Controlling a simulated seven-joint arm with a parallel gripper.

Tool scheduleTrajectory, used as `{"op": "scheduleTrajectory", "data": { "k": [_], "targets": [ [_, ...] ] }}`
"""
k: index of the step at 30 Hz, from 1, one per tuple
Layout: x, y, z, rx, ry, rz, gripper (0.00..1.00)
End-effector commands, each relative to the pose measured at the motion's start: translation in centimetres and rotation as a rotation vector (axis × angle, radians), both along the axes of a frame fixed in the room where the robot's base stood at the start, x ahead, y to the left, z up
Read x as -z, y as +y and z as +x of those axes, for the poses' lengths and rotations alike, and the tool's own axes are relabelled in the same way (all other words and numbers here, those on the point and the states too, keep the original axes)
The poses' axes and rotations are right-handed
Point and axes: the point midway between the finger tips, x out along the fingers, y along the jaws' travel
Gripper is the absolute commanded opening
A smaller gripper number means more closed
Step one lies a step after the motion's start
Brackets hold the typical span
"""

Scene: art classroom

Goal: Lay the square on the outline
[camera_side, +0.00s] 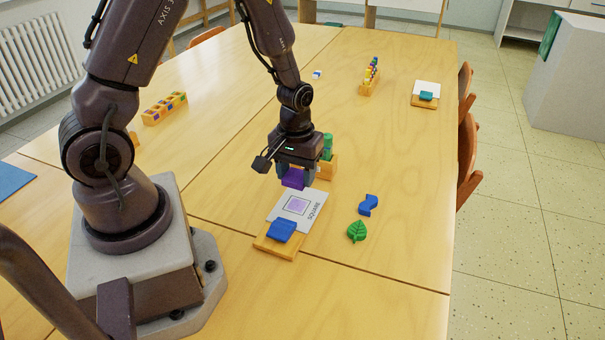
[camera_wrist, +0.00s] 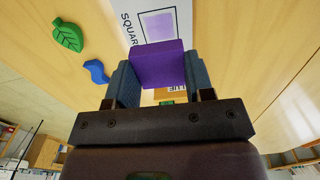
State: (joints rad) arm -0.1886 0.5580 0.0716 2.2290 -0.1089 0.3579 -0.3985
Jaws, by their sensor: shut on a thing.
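A purple square block (camera_side: 293,179) is held between the fingers of my gripper (camera_side: 296,172), above the far end of the card. The square also shows in the wrist view (camera_wrist: 158,66), gripped between both fingers (camera_wrist: 158,84). The white card (camera_side: 310,197) lies on a wooden board and bears the word SQUARE and a light purple square outline (camera_side: 297,205). The outline shows in the wrist view (camera_wrist: 159,25) too, just beyond the held block, and looks empty.
A blue block (camera_side: 282,230) sits on the board's near end (camera_side: 275,248). A green leaf (camera_side: 357,231) and a blue wavy piece (camera_side: 368,204) lie to the right. A wooden holder (camera_side: 327,166) with a green piece (camera_side: 327,147) stands close behind my gripper.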

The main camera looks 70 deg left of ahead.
Motion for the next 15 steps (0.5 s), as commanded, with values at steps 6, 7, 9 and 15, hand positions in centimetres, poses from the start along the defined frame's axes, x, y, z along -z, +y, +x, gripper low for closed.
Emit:
{"op": "scheduleTrajectory", "data": {
  "k": [6, 7, 9, 15],
  "targets": [
    [1.6, 0.0, -0.1, 0.001, 0.004, -0.001, 0.26],
    [1.9, 0.0, 0.0, 0.001, 0.002, -0.001, 0.26],
    [2.6, 0.0, 0.0, 0.001, 0.004, -0.001, 0.26],
    [4.4, 0.0, 0.0, 0.001, 0.001, -0.001, 0.26]
  ]
}}
